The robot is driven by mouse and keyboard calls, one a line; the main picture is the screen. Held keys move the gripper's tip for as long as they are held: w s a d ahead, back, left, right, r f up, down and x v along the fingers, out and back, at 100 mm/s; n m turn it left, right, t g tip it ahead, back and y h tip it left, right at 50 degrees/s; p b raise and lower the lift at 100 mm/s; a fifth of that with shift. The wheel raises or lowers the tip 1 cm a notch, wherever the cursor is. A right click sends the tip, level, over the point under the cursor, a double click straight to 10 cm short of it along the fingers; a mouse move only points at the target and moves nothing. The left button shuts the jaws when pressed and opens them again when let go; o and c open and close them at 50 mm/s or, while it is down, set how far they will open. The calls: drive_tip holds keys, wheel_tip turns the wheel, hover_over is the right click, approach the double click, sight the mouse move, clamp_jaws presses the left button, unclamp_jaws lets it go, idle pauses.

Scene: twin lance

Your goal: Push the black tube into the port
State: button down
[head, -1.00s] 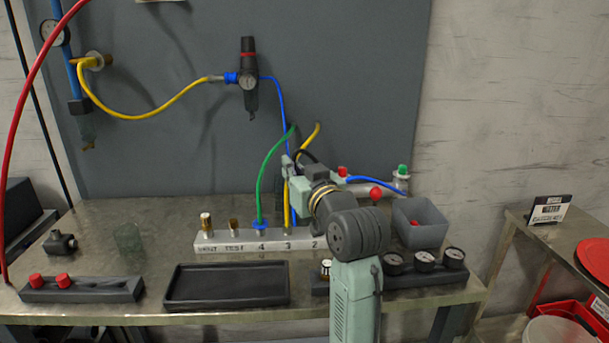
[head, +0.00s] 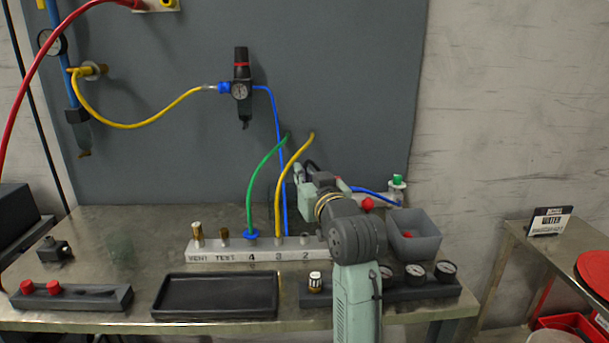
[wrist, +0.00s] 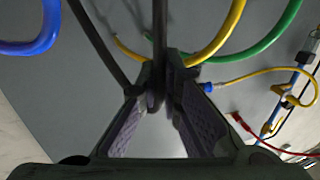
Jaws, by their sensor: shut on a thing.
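The black tube (head: 312,165) shows as a short dark arc above my gripper (head: 299,178) in the head view. In the wrist view my gripper (wrist: 160,80) is shut on the black tube (wrist: 159,30), which runs up from between the fingertips. A second dark strand slants from the upper left to the left finger. The tube's free end is hidden. The pale port block (head: 215,250) lies below and left of my gripper. Its port 2 (head: 305,240) shows no tube in it. My arm hides the block's right end.
A green tube (head: 262,178) stands in port 4 and a yellow tube (head: 284,180) in port 3, close left of my gripper. A blue tube (head: 372,192) and a grey bin (head: 425,245) are to the right. A black tray (head: 215,296) lies in front.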

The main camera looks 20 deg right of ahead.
drive_tip(key=shift+f+b, duration=1.7)
drive_tip(key=shift+f, duration=0.9)
drive_tip(key=shift+f+b, duration=0.85)
drive_tip(key=shift+f, duration=0.7)
drive_tip(key=c, duration=2)
unclamp_jaws()
drive_tip(key=o, duration=0.3)
drive_tip(key=s, duration=1.2)
drive_tip(key=shift+a, duration=0.1)
